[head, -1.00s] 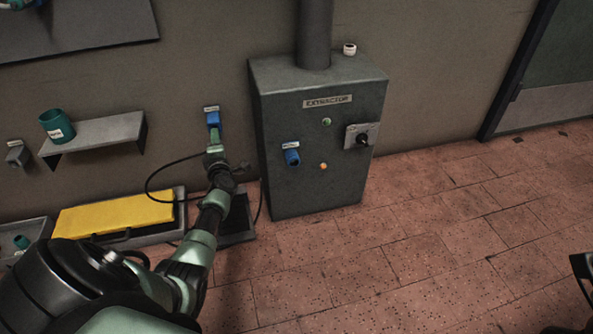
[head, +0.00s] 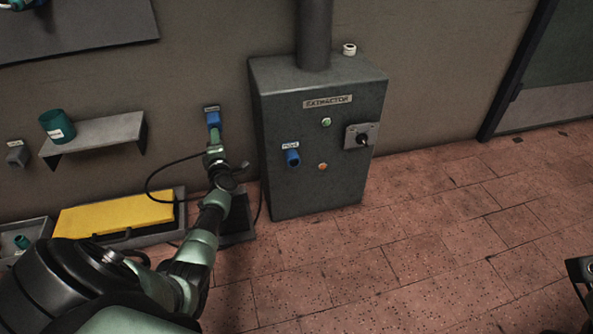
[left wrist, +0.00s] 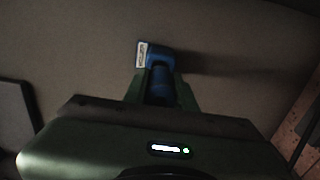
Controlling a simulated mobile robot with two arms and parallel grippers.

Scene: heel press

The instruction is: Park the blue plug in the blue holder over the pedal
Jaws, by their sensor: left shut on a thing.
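The blue holder (head: 213,119) is fixed to the wall under a small label, above the dark pedal (head: 238,222) on the floor. My left gripper (head: 214,146) is right at the holder's lower side, shut on the blue plug. In the left wrist view the blue plug (left wrist: 160,88) sits between my fingers, lined up with the blue holder (left wrist: 158,60) and meeting it. I cannot tell how deep the plug is in the holder.
A grey extractor cabinet (head: 318,185) stands to the right, with a blue socket (head: 291,158) and a switch (head: 361,137) on its front. A black cable (head: 150,185) loops left of my gripper. A shelf (head: 95,134) and a yellow-topped tray (head: 115,214) are left.

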